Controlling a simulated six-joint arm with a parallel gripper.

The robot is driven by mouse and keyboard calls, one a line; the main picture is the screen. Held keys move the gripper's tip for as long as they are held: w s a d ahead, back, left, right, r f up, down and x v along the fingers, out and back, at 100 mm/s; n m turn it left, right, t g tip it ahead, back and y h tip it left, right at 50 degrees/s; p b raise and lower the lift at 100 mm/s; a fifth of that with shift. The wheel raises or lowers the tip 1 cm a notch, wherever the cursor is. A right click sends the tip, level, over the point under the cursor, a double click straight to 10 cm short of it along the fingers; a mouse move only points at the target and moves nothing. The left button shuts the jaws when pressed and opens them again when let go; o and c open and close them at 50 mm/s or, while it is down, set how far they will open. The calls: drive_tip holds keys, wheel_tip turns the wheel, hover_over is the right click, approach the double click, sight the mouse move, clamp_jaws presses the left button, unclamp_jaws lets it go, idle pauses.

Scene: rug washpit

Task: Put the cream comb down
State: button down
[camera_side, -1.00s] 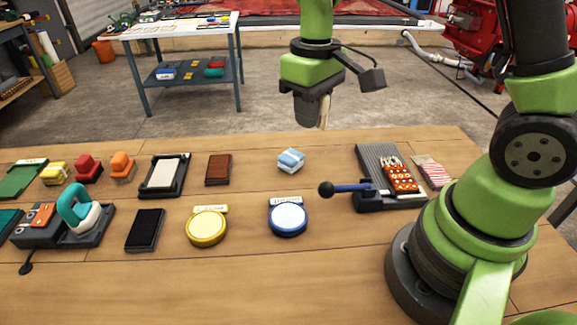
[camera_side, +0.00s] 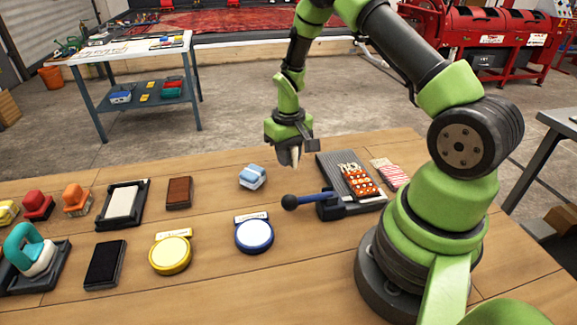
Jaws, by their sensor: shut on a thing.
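My gripper (camera_side: 289,154) is shut on the cream comb and hangs over the back part of the wooden table. Only a small pale sliver of the cream comb (camera_side: 296,157) shows between and below the dark jaws; the rest is hidden. The comb looks raised above the table top, though its exact height is hard to tell. The light blue and white block (camera_side: 252,177) lies to the lower left of the gripper. The grey ribbed board (camera_side: 331,170) lies to its right.
An orange dotted piece (camera_side: 363,181) and a red-striped packet (camera_side: 391,173) lie at the right. A dark lever with a round knob (camera_side: 290,202) sticks out in front. Blue (camera_side: 254,236) and yellow (camera_side: 171,256) round pads, a brown block (camera_side: 179,192) and a framed white pad (camera_side: 121,203) lie leftward.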

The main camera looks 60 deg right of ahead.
drive_tip(key=shift+f, duration=1.65)
drive_tip(key=shift+f, duration=0.1)
drive_tip(key=c, duration=1.1)
unclamp_jaws()
drive_tip(key=shift+o, duration=0.2)
wheel_tip(320, 180, up, 13)
drive_tip(key=shift+a+f, duration=0.1)
drive_tip(key=shift+f, duration=0.1)
drive_tip(key=s+a+r+t, duration=0.3)
drive_tip(key=a+r, duration=0.3)
drive_tip(key=r, duration=0.5)
drive_tip(key=s+a+r+t+y, duration=0.1)
drive_tip(key=s+a+r+t, duration=0.1)
drive_tip(key=s, duration=0.4)
drive_tip(key=s+a+r+t+y, duration=0.1)
drive_tip(key=s+a+r+t, duration=0.1)
drive_tip(key=s+a+r, duration=0.3)
drive_tip(key=shift+s+a+r, duration=0.2)
drive_tip(key=shift+s+a, duration=0.8)
drive_tip(key=shift+s, duration=0.25)
